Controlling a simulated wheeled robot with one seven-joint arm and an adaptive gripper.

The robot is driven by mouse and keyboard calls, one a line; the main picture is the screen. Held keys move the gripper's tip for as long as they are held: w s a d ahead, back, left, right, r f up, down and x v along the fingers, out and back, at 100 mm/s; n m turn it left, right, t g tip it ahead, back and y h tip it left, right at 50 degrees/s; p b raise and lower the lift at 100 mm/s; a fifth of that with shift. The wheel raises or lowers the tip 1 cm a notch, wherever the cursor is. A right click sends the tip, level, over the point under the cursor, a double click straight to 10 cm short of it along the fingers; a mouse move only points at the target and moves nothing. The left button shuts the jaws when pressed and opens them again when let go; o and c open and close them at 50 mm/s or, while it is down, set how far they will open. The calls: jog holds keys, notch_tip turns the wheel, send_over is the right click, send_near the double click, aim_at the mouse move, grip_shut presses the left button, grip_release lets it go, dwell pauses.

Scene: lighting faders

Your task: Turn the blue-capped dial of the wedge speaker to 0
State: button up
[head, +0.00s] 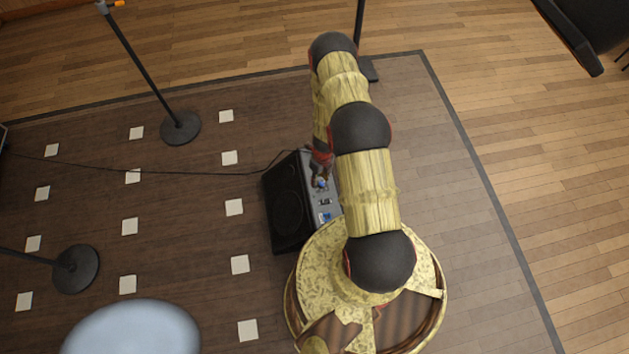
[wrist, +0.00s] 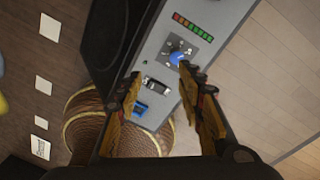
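The wedge speaker (head: 287,205) is a black box on the dark floor with a grey control panel (wrist: 210,20) on its side. In the wrist view the blue-capped dial (wrist: 178,58) sits on a dark scale plate on that panel. The dial also shows in the head view (head: 321,184), just below my gripper. My gripper (wrist: 160,84) is open and empty, its two yellow fingers spread over the panel. The right fingertip lies close to the dial; I cannot tell whether it touches. The numbers on the scale are too small to read.
A black socket (wrist: 156,86) and a blue connector (wrist: 141,108) sit on the panel below the dial. A coloured light strip (wrist: 193,27) is above it. A cable (head: 215,173) runs left from the speaker. Microphone stands (head: 180,128) and white floor squares (head: 234,207) lie to the left.

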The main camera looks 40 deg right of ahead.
aim_at(322, 184)
jog(key=shift+w+d+m+h, duration=0.35)
jog(key=shift+d+m, duration=0.2)
jog(key=shift+m, duration=0.35)
jog(key=shift+w+d+m, duration=0.1)
jog(key=shift+d+m, duration=0.4)
jog(key=shift+m, duration=0.4)
jog(key=shift+f, duration=0.1)
notch_tip(322, 184, down, 8)
jog(key=b, duration=0.3)
jog(key=shift+r, duration=0.2)
jog(key=shift+c, duration=0.9)
jog(key=c, duration=0.8)
grip_shut()
